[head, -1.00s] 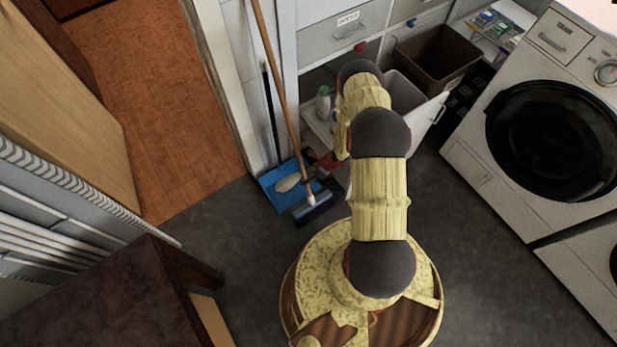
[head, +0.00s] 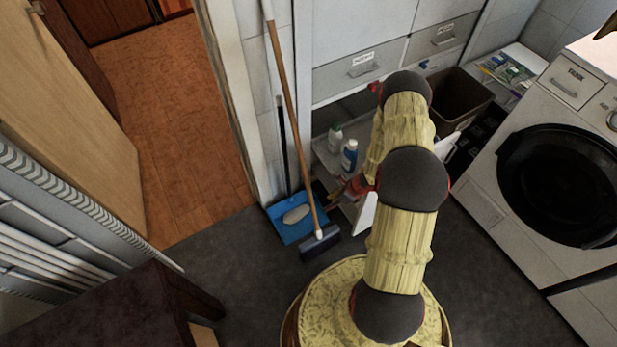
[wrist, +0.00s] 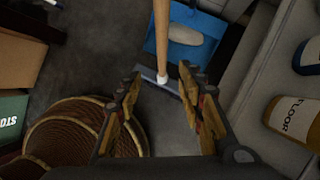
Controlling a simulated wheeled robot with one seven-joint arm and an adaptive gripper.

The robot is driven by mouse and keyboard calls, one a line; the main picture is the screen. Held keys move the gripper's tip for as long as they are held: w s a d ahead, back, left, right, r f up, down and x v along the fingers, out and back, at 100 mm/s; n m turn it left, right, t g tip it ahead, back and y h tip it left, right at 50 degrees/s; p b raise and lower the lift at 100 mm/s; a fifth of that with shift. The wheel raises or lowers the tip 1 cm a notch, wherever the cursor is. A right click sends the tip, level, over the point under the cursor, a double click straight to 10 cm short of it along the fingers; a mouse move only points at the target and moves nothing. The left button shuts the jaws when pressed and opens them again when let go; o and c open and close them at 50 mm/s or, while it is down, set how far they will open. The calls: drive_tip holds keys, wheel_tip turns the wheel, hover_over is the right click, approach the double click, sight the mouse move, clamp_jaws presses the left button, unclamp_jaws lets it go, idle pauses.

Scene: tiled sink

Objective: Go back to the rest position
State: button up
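My gripper (wrist: 160,78) is open and empty in the wrist view, with its two fingers spread apart. Between and beyond the fingers are a broom's wooden handle and grey-blue head. In the head view my gripper (head: 356,186) is mostly hidden behind my arm. It hangs low in front of the lower cabinet opening, beside the broom and the bottles. My arm reaches forward and down.
A broom (head: 291,130) leans by the door frame over a blue dustpan (head: 283,228). Bottles (head: 349,157) stand in the open cabinet; a floor-cleaner bottle (wrist: 295,115) is close at right. A washing machine (head: 487,205) stands right, a dark table (head: 110,310) lower left.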

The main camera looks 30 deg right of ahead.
drive_tip(key=s+a+r+n+y, duration=0.2)
drive_tip(key=s+a+n, duration=0.1)
drive_tip(key=a+n, duration=0.15)
drive_tip(key=s+a+r+n+h+p, duration=0.1)
drive_tip(key=s+a+r+n, duration=0.3)
drive_tip(key=r, duration=1.7)
drive_tip(key=s+a+r+n+t+h+p, duration=0.1)
drive_tip(key=s+a+r+n, duration=0.4)
drive_tip(key=r+n, duration=0.8)
drive_tip(key=s+a+r+n+h+p, duration=0.3)
drive_tip(key=r+n, duration=0.6)
drive_tip(key=r, duration=2.1)
drive_tip(key=shift+s+a+t+h, duration=0.4)
drive_tip(key=shift+s+a, duration=0.5)
drive_tip(key=shift+a, duration=0.3)
